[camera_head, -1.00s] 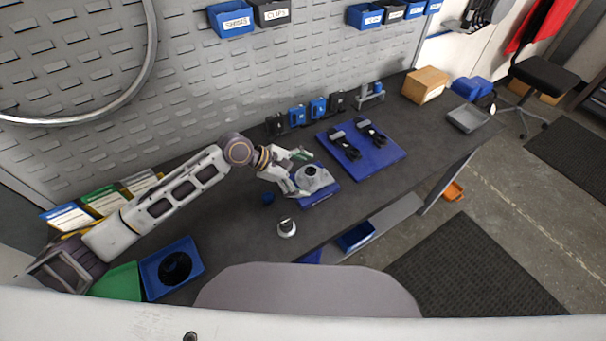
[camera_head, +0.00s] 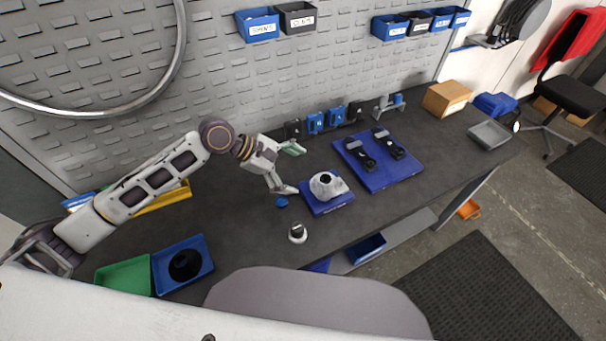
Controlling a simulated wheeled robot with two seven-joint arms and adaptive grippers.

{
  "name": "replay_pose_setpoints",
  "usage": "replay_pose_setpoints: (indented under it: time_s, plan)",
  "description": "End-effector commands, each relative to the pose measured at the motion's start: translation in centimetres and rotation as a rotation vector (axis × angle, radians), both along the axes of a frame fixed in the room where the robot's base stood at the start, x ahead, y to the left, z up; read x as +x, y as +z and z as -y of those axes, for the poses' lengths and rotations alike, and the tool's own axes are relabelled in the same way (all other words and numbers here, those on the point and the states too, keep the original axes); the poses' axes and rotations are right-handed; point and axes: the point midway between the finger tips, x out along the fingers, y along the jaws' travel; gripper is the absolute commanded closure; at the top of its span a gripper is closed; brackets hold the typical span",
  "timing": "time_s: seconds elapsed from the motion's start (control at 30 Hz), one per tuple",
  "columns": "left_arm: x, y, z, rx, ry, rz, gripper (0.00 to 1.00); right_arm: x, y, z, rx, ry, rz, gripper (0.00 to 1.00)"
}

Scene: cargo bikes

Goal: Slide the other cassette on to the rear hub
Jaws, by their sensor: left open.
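A pale grey hub-like part (camera_head: 325,184) stands on a small blue base plate (camera_head: 337,206) in the middle of the workbench. A dark round thing (camera_head: 185,265), perhaps a cassette, lies in the blue tray (camera_head: 203,247) at the front left. It is too small to make out its sprockets. My left gripper (camera_head: 292,169) is open and empty, just left of the hub part and apart from it, with its fingers pointing right. My right gripper is out of view.
A green tray (camera_head: 123,278) is beside the blue tray. The bench's right part is mostly clear.

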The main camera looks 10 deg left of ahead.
Motion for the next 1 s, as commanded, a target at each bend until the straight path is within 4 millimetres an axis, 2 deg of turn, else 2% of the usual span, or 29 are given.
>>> replay_pose_setpoints:
  time_s: [0.3,1.0]
  plan:
    - [-0.4,1.6,-1.7,0.0,0.001,0.001,0.07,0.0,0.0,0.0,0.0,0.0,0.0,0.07]
    - [-0.4,1.7,-1.8,0.0,0.001,0.001,0.07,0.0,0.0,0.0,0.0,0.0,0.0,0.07]
